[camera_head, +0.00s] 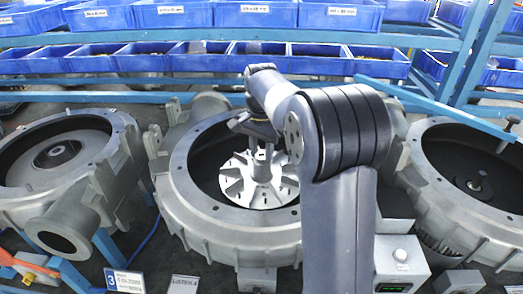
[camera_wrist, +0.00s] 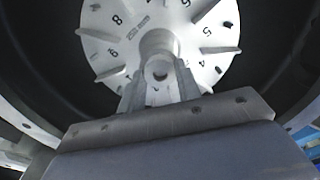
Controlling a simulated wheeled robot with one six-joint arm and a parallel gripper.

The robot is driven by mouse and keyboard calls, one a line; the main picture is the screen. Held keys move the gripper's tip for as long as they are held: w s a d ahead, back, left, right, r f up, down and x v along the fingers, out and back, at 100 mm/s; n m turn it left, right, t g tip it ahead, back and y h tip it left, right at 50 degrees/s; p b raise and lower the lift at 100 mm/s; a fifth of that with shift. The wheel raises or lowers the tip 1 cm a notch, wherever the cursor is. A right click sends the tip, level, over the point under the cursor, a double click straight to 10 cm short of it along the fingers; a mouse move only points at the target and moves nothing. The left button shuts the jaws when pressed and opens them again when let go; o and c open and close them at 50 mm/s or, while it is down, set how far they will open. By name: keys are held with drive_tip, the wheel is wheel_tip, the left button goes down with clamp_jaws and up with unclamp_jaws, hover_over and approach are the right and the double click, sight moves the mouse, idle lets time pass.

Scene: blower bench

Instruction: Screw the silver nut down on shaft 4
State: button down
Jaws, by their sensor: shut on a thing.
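A silver finned impeller (camera_head: 240,186) sits inside the middle blower housing (camera_head: 190,190). In the wrist view its disc (camera_wrist: 110,52) carries printed numbers around a raised central hub (camera_wrist: 157,42). My gripper (camera_head: 262,150) points down over the hub in the head view. In the wrist view my gripper (camera_wrist: 160,86) has one finger on each side of a round silver piece with a dark central hole, the silver nut (camera_wrist: 158,72), in line with the hub. The fingers are shut on it. I cannot tell where nut and hub meet, or how far the nut is threaded. The shaft is mostly hidden.
An open housing (camera_head: 62,170) stands at the left, and another housing (camera_head: 445,185) with a bare shaft (camera_head: 477,184) at the right. Blue bins (camera_head: 255,14) line the rack behind. A grey control box (camera_head: 402,260) stands at the front right. The middle housing's wall surrounds my gripper.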

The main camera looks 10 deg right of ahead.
drive_tip(key=m, duration=0.3)
drive_tip(key=shift+m, duration=0.3)
drive_tip(key=m, duration=0.4)
drive_tip(key=c, duration=1.3)
unclamp_jaws()
drive_tip(key=shift+c, duration=0.2)
